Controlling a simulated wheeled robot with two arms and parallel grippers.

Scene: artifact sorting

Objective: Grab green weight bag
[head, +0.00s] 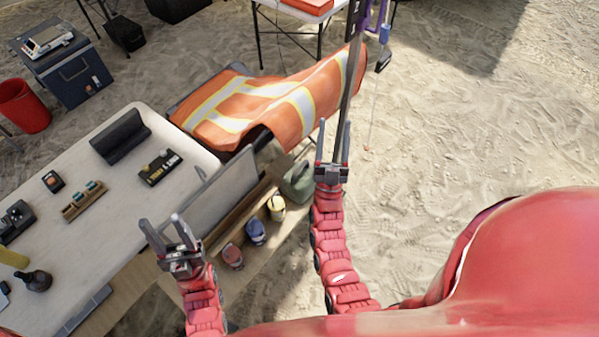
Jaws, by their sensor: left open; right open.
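A dark green bag-like item (297,184) with a handle on top sits at the right end of a low wooden shelf (240,212). It is just left of my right gripper (335,126) in the head view. My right gripper is open, its fingers pointing up the picture. A dark pole (352,85) lines up between its fingers; I cannot tell whether they touch. My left gripper (162,222) is open and empty, near the table's right edge. Yellow (276,207), blue (256,231) and red (232,255) small containers or bags stand in a row on the shelf.
The pale table (110,200) at left holds a dark stand, brushes and small tools. A grey panel (207,207) stands between it and the shelf. An orange vest (265,105) lies behind. A cooler (68,72) and red bin (24,105) are far left. Sand at right is clear.

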